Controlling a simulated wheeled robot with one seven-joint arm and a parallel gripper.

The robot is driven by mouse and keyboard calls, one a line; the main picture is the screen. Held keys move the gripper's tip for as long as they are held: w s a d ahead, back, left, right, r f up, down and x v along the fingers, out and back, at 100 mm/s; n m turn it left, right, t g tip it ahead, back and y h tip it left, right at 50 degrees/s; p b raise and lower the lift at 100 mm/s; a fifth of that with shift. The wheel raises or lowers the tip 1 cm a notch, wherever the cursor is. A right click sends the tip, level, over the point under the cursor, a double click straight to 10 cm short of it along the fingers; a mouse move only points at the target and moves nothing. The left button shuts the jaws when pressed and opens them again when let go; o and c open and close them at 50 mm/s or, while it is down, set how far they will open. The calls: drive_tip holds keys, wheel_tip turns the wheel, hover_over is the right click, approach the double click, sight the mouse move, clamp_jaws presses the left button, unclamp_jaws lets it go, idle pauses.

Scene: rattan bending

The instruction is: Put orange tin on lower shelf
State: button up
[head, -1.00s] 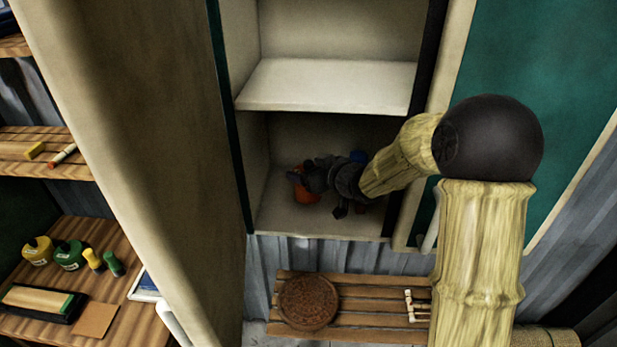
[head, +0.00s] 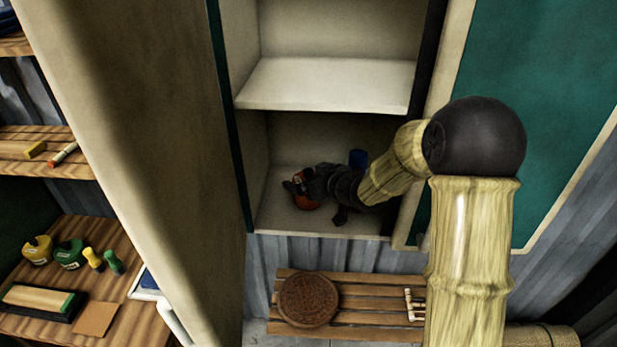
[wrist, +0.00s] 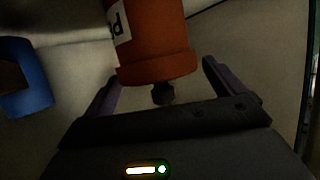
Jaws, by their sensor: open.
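The orange tin (head: 305,202) is in the lower compartment of the cabinet, on or close to the lower shelf (head: 275,217), near its left side. My gripper (head: 297,187) reaches into this compartment and partly hides the tin. In the wrist view the tin (wrist: 155,45) shows large, with a white label at its left. My gripper's two fingers (wrist: 160,80) stand apart on either side of the tin's near end, with gaps visible. Whether the tin's base rests fully on the shelf is hard to see in the dark.
A blue object (head: 358,158) stands further back in the same compartment, and a blue thing (wrist: 25,80) shows at the left in the wrist view. The upper shelf (head: 325,85) above is empty. The open cabinet door (head: 130,130) stands at the left. A slatted bench (head: 370,295) is below.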

drive_tip(key=b+v, duration=0.1)
drive_tip(key=v, duration=1.1)
drive_tip(key=shift+b, duration=0.35)
